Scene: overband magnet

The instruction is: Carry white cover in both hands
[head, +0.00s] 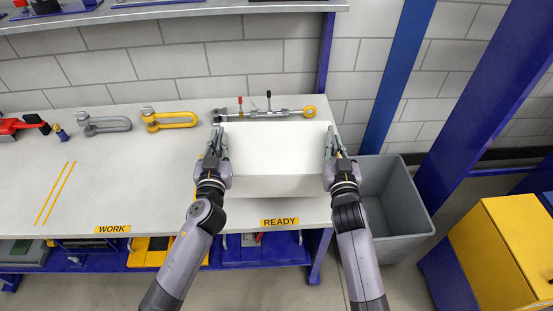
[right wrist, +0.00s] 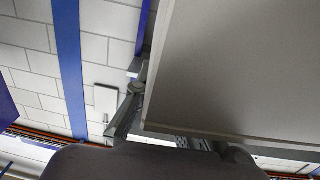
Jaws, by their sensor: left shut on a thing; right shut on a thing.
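The white cover (head: 277,150) is a box-like piece with a flat top, seen in the head view at the right end of the workbench, above the READY label. My left gripper (head: 217,143) is shut on its left side. My right gripper (head: 333,143) is shut on its right side. The cover looks level between them; I cannot tell whether it touches the bench. In the right wrist view the cover (right wrist: 235,65) fills the upper right, beside the fingers of my right gripper (right wrist: 165,115).
The bench (head: 120,190) holds a grey shackle (head: 103,125), a yellow shackle (head: 168,120) and a turnbuckle-like tool (head: 265,114) behind the cover. A grey bin (head: 398,205) stands right of the bench, with a yellow cabinet (head: 510,250) further right. The bench's left middle is clear.

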